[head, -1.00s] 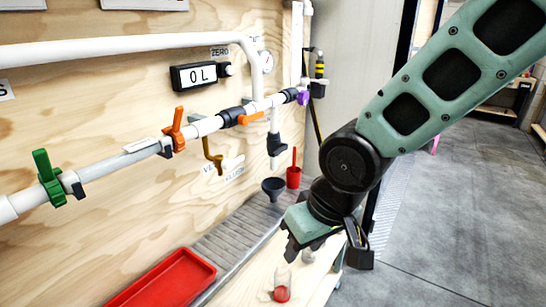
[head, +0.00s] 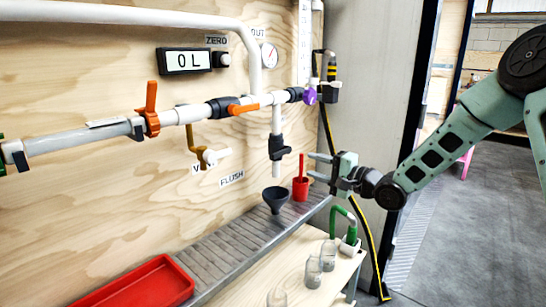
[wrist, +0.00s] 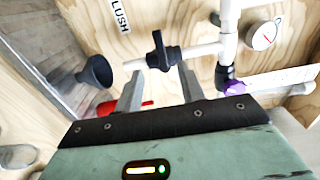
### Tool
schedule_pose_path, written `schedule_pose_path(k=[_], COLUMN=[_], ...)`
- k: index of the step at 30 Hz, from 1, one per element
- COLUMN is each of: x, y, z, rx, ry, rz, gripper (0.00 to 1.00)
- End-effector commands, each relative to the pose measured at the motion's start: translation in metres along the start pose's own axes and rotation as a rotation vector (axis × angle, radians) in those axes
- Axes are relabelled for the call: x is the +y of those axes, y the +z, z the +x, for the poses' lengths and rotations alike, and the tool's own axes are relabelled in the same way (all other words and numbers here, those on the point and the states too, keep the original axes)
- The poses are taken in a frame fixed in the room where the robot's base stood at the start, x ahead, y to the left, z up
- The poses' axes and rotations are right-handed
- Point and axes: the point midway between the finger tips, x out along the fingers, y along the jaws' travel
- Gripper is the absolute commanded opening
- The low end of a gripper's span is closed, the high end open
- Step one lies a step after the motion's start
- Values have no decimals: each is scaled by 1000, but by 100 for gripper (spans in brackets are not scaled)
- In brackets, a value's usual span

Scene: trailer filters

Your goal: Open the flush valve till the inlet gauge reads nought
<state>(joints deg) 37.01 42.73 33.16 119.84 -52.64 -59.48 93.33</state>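The valve with the black handle (head: 277,146), on the white drop pipe right of the FLUSH label (head: 231,178), appears to be the flush valve. It also shows in the wrist view (wrist: 164,50), ahead of my fingers. My gripper (head: 312,166) is open and empty, to the right of and slightly below this valve, with its fingers pointing left towards it. In the wrist view my two fingers (wrist: 160,88) stand apart, with no contact with the handle visible. A gauge marked OUT (head: 269,55) is higher on the panel; no inlet gauge is identifiable.
A purple knob (head: 310,96) is above my gripper. Clear jars (head: 313,270) stand on the lower shelf. The display (head: 188,61) reads 0 L.

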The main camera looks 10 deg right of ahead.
Motion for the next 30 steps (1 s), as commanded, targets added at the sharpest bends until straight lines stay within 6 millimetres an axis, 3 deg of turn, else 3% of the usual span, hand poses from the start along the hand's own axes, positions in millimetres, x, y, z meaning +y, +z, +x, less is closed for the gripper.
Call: schedule_pose_path(k=[18,24,30], x=[1,1,1], y=[2,1,1], z=[125,148,155], rx=[-2,-1,1], ry=[1,2,4], rz=[-2,-2,-1], gripper=[39,39,39])
